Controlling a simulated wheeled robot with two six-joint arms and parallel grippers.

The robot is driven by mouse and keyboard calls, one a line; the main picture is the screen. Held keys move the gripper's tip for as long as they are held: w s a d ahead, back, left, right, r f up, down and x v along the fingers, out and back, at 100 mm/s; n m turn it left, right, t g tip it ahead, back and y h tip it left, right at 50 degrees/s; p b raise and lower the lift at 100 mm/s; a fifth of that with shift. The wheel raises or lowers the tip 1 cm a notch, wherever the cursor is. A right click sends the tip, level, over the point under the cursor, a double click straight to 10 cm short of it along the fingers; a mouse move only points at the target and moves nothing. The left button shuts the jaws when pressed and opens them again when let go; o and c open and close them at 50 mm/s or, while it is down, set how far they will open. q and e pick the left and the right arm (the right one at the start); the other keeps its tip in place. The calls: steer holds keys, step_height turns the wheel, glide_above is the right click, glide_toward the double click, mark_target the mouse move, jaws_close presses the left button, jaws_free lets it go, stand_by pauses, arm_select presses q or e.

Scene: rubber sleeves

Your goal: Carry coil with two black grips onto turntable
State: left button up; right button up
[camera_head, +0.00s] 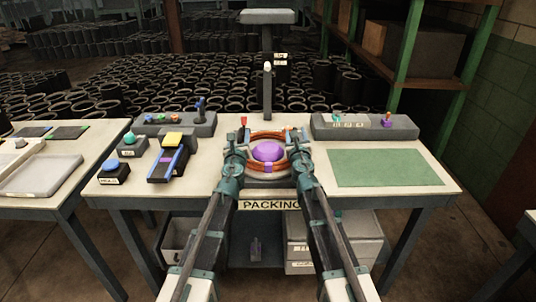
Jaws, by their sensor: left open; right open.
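The coil (282,167) is an orange-brown ring at the middle of the packing table, with a small purple patch at its front. It lies around a purple dome (268,151). A grey round base, which looks like the turntable (267,181), shows under the ring; whether the coil rests on it I cannot tell. My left gripper (239,143) is open at the ring's left side. My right gripper (296,142) is open at its right side. The black grips cannot be made out; the grippers cover both sides of the ring.
A grey post (267,95) stands behind the coil. A green mat (385,167) lies at right, below a grey console (364,127). At left are another console (174,125), a blue button (114,167) and a sloped device with a yellow block (172,139).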

arm_select(q)
steer(key=s, duration=1)
arm_select(e)
steer(key=s, duration=1.2)
arm_select(q)
steer(key=shift+s, duration=0.1)
